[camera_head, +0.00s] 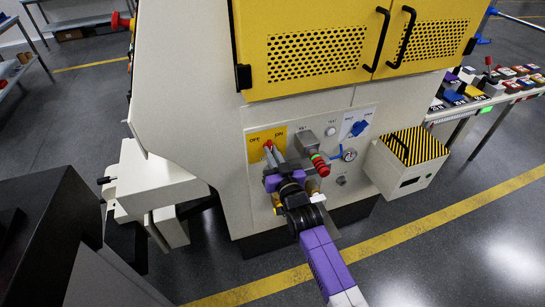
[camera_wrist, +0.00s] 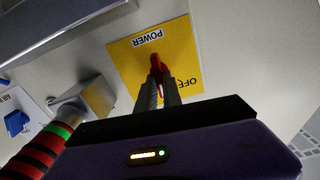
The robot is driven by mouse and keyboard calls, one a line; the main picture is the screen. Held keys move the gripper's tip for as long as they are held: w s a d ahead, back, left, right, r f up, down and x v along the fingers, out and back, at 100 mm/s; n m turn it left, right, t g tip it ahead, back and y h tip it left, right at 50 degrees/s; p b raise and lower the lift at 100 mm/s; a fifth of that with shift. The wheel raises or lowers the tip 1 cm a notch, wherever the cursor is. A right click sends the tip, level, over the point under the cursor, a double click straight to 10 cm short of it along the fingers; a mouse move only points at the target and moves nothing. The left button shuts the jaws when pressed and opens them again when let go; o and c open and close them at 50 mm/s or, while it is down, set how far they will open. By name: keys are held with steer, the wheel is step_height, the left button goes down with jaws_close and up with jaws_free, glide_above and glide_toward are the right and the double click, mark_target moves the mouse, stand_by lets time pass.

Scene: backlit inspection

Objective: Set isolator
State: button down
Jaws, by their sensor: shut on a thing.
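The isolator is a small red handle (camera_wrist: 157,64) on a yellow plate (camera_wrist: 125,72) in the wrist view. The plate bears the labels POWER and OFF. In the head view the yellow plate (camera_head: 258,136), marked OFF and ON, is at the panel's upper left, with the red handle (camera_head: 268,144) at its lower part. My gripper (camera_wrist: 158,76) is shut on the red handle, its two grey fingers close on either side of it. My gripper also shows in the head view (camera_head: 271,152). The fingers hide part of the handle, so its exact setting is hard to read.
Right of my gripper, a red-and-black striped cylinder with a green band (camera_head: 320,164) sticks out from a grey block (camera_head: 306,143). A blue knob (camera_head: 359,128) and a striped-top box (camera_head: 405,165) are farther right. Yellow cabinet doors (camera_head: 330,45) with black handles are above.

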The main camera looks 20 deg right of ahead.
steer(key=n+b, duration=0.2)
steer(key=n, duration=0.3)
steer(key=shift+a+f+n, duration=0.1)
steer(key=shift+f+n, duration=0.05)
steer(key=shift+n, duration=0.15)
steer(key=shift+a+n, duration=0.15)
steer(key=shift+n, duration=2.05)
steer(key=c, duration=1.5)
jaws_free()
steer(key=s+p, duration=0.2)
steer(key=s, duration=0.5)
steer(key=shift+s, duration=0.4)
